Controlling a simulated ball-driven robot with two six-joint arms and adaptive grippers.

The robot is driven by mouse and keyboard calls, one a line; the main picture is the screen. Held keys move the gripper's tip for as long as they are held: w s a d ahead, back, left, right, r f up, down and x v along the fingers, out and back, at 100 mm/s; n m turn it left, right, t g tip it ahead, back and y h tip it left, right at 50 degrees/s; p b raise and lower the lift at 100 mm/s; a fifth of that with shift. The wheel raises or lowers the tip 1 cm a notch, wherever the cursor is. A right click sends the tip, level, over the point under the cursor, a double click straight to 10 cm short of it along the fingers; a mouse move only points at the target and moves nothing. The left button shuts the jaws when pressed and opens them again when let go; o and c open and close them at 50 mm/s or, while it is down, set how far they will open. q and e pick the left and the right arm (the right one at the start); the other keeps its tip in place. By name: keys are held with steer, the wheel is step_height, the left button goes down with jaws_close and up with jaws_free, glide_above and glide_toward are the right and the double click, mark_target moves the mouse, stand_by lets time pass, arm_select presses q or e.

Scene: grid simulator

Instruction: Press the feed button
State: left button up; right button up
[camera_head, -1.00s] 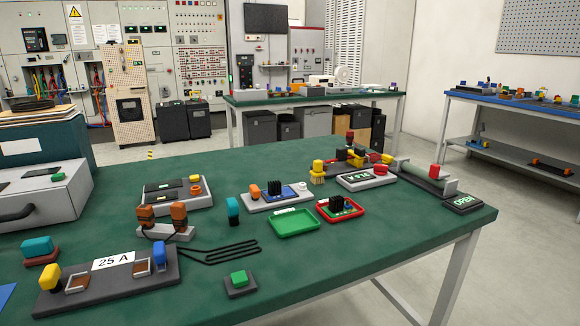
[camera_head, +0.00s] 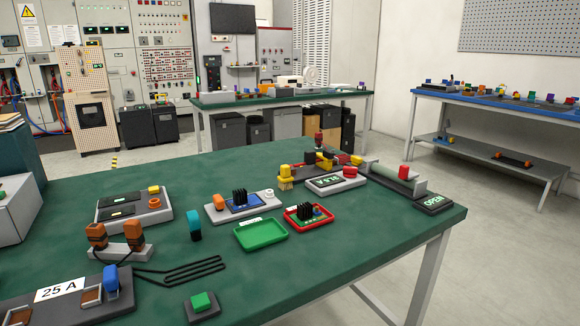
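No button in view carries a readable "feed" label, so I cannot tell which one is the feed button. A green button (camera_head: 201,301) sits on a small dark base at the front of the green table (camera_head: 330,247). A red button (camera_head: 350,171) sits on a pale box (camera_head: 336,184) with a lit display at the table's far right. A red knob-like part (camera_head: 404,172) stands on a grey roller device (camera_head: 393,179) at the right end. A grey panel (camera_head: 133,209) at left carries a yellow button and an orange ring. Neither of my grippers is in view.
A green tray (camera_head: 261,234) and a red tray (camera_head: 309,216) lie mid-table. Black cable (camera_head: 185,270) lies at front left beside a "25 A" block (camera_head: 62,289). An OPEN sign (camera_head: 433,203) stands at the right corner. The front right tabletop is clear.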

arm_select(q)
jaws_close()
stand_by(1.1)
